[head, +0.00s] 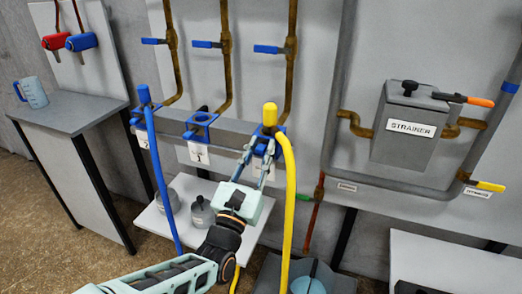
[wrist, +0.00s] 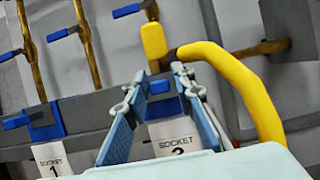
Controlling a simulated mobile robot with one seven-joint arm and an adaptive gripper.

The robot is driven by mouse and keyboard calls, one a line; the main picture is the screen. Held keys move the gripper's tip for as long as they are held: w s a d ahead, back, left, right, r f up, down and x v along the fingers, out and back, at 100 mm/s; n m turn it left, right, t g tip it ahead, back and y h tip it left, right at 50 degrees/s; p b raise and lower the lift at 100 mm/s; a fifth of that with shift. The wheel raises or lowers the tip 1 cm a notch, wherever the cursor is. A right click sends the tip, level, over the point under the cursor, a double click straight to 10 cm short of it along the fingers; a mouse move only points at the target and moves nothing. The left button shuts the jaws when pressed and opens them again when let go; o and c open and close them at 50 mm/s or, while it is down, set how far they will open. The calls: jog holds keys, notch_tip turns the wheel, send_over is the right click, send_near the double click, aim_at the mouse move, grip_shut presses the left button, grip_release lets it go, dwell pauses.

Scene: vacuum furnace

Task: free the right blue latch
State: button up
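The right blue latch and its blue bracket (head: 264,131) sit on the grey rail, just below the yellow plug (head: 270,114) with its yellow hose. In the wrist view a blue piece there (wrist: 159,87) shows between my fingertips, below the yellow plug (wrist: 153,40). My gripper (head: 258,149) is open, its two fingers pointing up at this socket from below. In the wrist view the fingers (wrist: 161,76) stand on either side of the blue piece, with a gap visible. I cannot tell whether either finger touches it. The fingers partly hide the latch and the socket label (wrist: 173,148).
The middle socket (head: 201,125) is empty. A blue plug (head: 144,94) with a blue hose is at the left socket. The yellow hose (head: 290,190) hangs close to my gripper's right. A shelf (head: 160,222) with containers lies below. The strainer box (head: 408,125) is at right.

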jog(key=shift+w+r, duration=0.15)
jog(key=shift+w, duration=0.05)
